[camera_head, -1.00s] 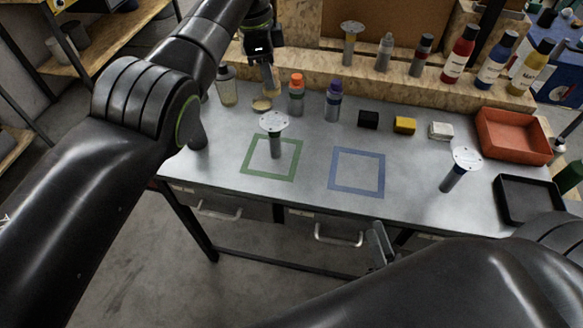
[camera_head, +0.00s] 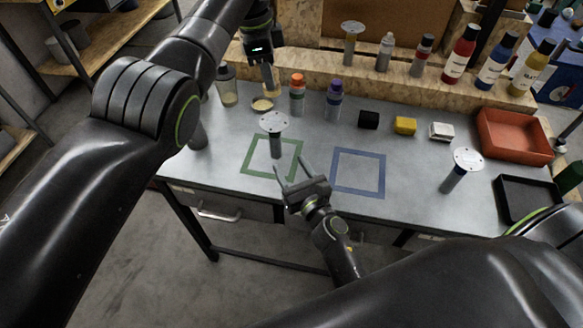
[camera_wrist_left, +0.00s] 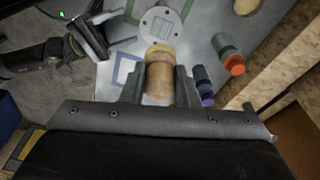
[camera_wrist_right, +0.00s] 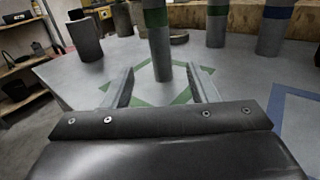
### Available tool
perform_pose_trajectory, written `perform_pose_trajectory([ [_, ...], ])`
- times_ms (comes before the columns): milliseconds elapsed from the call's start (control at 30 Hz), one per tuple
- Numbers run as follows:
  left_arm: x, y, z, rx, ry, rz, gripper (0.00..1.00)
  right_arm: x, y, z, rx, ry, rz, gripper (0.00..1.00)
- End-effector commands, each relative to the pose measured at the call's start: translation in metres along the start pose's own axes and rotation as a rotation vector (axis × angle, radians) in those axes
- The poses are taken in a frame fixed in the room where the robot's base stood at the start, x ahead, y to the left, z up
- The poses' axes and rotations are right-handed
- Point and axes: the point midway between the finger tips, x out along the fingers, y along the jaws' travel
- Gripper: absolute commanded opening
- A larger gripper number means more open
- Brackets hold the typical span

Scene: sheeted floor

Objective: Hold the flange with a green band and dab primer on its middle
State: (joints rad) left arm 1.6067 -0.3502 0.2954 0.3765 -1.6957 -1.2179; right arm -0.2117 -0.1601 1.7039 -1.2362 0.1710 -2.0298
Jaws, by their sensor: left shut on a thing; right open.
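The flange with a green band (camera_head: 274,122) stands upright inside the green square, its pale disc on top. In the right wrist view its stem (camera_wrist_right: 158,45), with the green band high up, is ahead of and between the fingers. My right gripper (camera_head: 292,168) is open and empty at the green square's front right corner. My left gripper (camera_head: 267,67) is shut on a wooden-handled dabber (camera_wrist_left: 160,80), held above the table behind the flange. In the left wrist view the flange's disc (camera_wrist_left: 161,24) is beyond the dabber, apart from it.
A small dish (camera_head: 262,104) and orange-capped (camera_head: 297,95) and purple-capped (camera_head: 333,100) bottles stand behind the flange. The blue square (camera_head: 358,173) is empty. Another flange (camera_head: 466,162) stands at right, near red (camera_head: 514,140) and black (camera_head: 530,200) trays.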

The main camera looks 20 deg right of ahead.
Motion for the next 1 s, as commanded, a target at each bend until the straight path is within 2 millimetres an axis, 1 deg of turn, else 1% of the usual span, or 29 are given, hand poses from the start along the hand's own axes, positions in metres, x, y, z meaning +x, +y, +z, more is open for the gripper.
perform_pose_trajectory([
  [167, 0.0, 0.0, 0.0, 0.0, 0.0, 0.0, 0.09, 0.008, 0.0, -0.001, -0.034, 0.006, -0.003, 0.53],
  [267, 0.0, 0.0, 0.0, 0.0, 0.0, 0.0, 0.09, 0.019, 0.0, -0.001, -0.035, 0.006, -0.002, 0.53],
  [533, 0.0, 0.0, 0.0, 0.0, 0.0, 0.0, 0.09, 0.066, 0.0, 0.0, -0.034, 0.005, 0.0, 0.53],
  [900, 0.0, 0.0, 0.0, 0.0, 0.0, 0.0, 0.09, 0.094, 0.0, -0.002, -0.031, 0.007, -0.001, 0.53],
  [1000, 0.0, 0.0, 0.0, 0.0, 0.0, 0.0, 0.09, 0.099, 0.0, -0.002, -0.033, 0.006, -0.001, 0.53],
])
